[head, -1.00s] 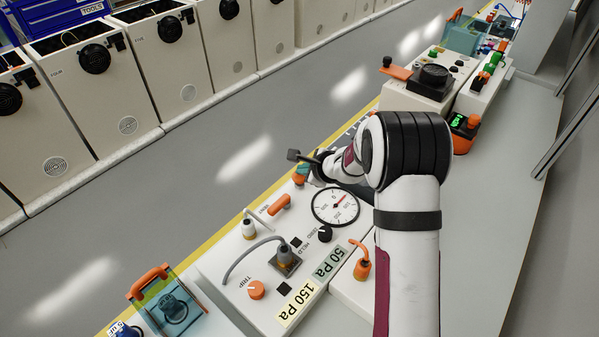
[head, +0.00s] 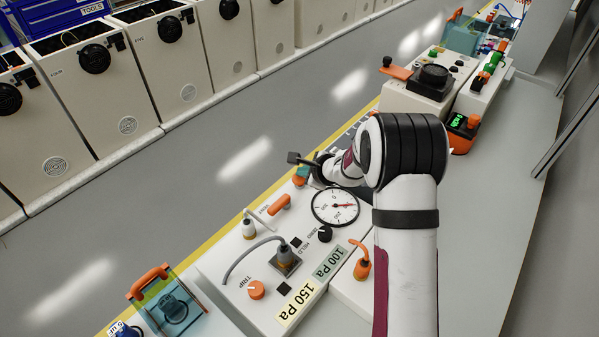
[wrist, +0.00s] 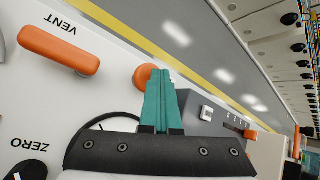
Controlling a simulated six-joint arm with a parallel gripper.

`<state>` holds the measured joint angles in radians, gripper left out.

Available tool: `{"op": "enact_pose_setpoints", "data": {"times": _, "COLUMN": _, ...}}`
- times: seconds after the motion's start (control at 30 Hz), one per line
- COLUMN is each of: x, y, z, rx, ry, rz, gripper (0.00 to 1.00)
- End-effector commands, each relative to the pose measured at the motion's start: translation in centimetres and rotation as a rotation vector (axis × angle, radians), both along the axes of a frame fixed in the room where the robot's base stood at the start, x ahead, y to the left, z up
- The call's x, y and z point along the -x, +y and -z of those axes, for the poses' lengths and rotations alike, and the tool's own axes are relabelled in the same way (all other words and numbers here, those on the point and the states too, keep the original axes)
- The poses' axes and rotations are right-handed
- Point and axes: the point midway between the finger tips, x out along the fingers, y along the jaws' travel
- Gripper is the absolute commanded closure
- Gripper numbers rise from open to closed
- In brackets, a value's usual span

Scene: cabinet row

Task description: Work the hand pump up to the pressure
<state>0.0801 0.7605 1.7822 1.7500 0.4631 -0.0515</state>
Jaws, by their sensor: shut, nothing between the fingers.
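A cream panel (head: 213,276) carries a round dial gauge (head: 335,208) with a red needle, a display (head: 331,261) reading 100 Pa and a yellow label (head: 299,303) reading 150 Pa. My gripper (wrist: 160,75) has its teal fingers shut and empty. In the wrist view their tips overlap a round orange knob (wrist: 144,77), which may be the hand pump's; I cannot tell whether they touch it. In the head view the knob (head: 298,180) shows at the panel's far end, beside the gripper. The arm hides what lies behind it.
The orange VENT handle (wrist: 59,50) and black ZERO knob (wrist: 27,172) are close to my gripper. An orange TRIP knob (head: 256,290) and a grey cable (head: 243,258) are nearer the front. A grey box (wrist: 213,112) stands right of the fingers.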

Motion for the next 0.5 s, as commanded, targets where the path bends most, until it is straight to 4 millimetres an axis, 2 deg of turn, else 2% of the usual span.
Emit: {"op": "enact_pose_setpoints", "data": {"times": 0.5, "x": 0.0, "y": 0.0, "z": -2.8, "rx": 0.001, "ry": 0.000, "rz": -0.001, "gripper": 1.00}}
